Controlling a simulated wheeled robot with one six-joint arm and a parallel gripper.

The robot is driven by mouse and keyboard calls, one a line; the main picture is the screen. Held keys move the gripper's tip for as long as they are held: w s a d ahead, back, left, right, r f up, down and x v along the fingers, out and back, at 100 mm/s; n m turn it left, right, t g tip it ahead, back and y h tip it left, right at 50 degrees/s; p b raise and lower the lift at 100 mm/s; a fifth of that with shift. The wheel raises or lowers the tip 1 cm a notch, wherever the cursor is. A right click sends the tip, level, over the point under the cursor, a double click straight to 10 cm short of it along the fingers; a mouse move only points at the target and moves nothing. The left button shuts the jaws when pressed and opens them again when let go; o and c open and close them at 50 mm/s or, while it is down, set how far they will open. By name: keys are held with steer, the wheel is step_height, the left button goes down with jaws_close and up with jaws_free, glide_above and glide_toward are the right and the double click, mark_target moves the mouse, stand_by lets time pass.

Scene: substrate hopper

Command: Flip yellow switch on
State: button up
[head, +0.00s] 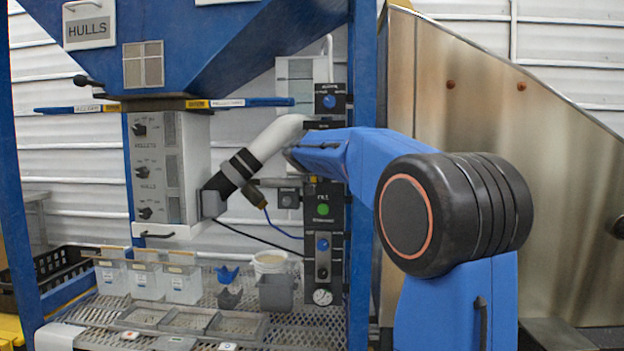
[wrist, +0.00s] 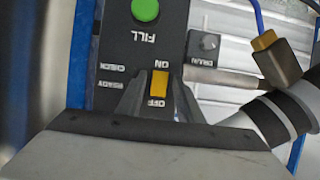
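The yellow switch (wrist: 159,84) sits on a black panel (wrist: 112,48) in the wrist view, between the labels ON above and OFF below, both upside down there. I cannot tell which way it is tipped. Two dark fingers of my gripper (wrist: 160,76) reach up from the bottom of the wrist view, one on each side of the switch, with a gap between them. Nothing is held, and I cannot tell whether they touch the switch. In the head view my blue arm hides the gripper and the switch, just above the green FILL button (head: 323,209).
A DRAIN knob (wrist: 206,44) is beside the panel. A white pipe with black bands (head: 240,167) and a yellow connector on a blue cable (head: 254,194) are close to the left. A blue post (head: 361,240) stands right of the panel. Clear bins (head: 147,280) stand on the mesh shelf below.

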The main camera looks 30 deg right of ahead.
jaws_close()
steer(key=shift+d+f+t+h, duration=0.15)
steer(key=shift+f+t+h, duration=0.15)
steer(key=shift+t+h, duration=0.5)
steer(key=shift+f+t, duration=0.15)
steer(key=shift+t, duration=0.25)
steer(key=shift+o, duration=1.5)
jaws_free()
steer(key=shift+s+a, duration=0.4)
steer(key=v, duration=1.6)
steer(key=shift+s, duration=0.2)
